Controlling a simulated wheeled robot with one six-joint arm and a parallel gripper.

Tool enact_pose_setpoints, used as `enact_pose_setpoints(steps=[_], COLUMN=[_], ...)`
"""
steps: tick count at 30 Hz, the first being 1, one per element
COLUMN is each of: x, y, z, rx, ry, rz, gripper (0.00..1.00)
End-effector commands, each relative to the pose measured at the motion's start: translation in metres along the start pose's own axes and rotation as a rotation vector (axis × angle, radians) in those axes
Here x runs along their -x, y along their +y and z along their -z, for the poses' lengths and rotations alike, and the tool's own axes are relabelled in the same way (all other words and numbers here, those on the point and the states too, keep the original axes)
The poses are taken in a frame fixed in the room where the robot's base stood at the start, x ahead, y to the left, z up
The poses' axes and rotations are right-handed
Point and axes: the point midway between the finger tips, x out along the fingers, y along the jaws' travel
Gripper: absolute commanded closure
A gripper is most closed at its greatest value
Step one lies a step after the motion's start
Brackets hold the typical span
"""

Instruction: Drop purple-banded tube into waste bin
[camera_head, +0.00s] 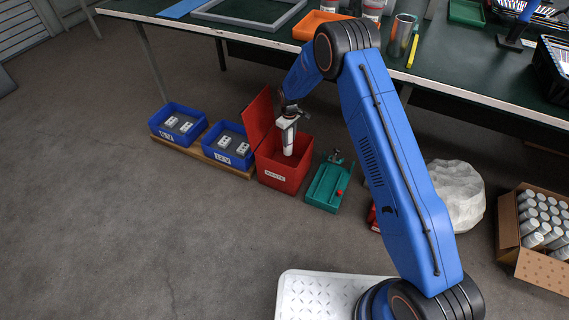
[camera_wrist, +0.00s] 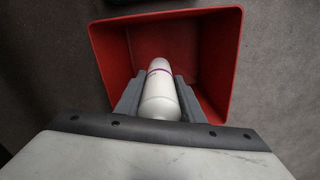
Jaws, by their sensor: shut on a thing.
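The tube (camera_wrist: 160,97) is white with a thin purple band, which shows near its far end in the wrist view. It also shows in the head view (camera_head: 288,148), hanging down from my gripper. My gripper (camera_wrist: 158,95) is shut on the tube, one finger on each side. It is above the red waste bin (camera_head: 283,177), which has a white label on its front and its lid standing open. In the wrist view the bin (camera_wrist: 118,65) is below the tube, and the tube points into its opening. How far the tube reaches below the rim is hard to tell.
Two blue bins (camera_head: 178,123) with white sockets stand left of the waste bin. A green device (camera_head: 328,184) is close on its right. The workbench (camera_head: 450,82) is behind. A carton of white tubes (camera_head: 533,255) is at far right. The floor at left is clear.

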Motion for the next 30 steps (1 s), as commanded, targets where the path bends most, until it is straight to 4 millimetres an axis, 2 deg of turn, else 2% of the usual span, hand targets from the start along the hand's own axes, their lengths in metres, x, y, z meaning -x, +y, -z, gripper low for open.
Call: enact_pose_setpoints(steps=[10,11,13,14,23,30], x=[-0.006,-0.006,-0.006,-0.006,-0.005,0.016], y=[0.000,0.000,0.000,0.000,0.000,0.001], z=[0.000,0.000,0.000,0.000,0.000,-0.001], rx=[0.000,0.000,0.000,0.000,0.000,-0.002], ry=[0.000,0.000,0.000,0.000,0.000,0.001], rz=[0.000,0.000,0.000,0.000,0.000,-0.001], gripper=[0.91,0.63,0.46,0.43,0.43,0.43])
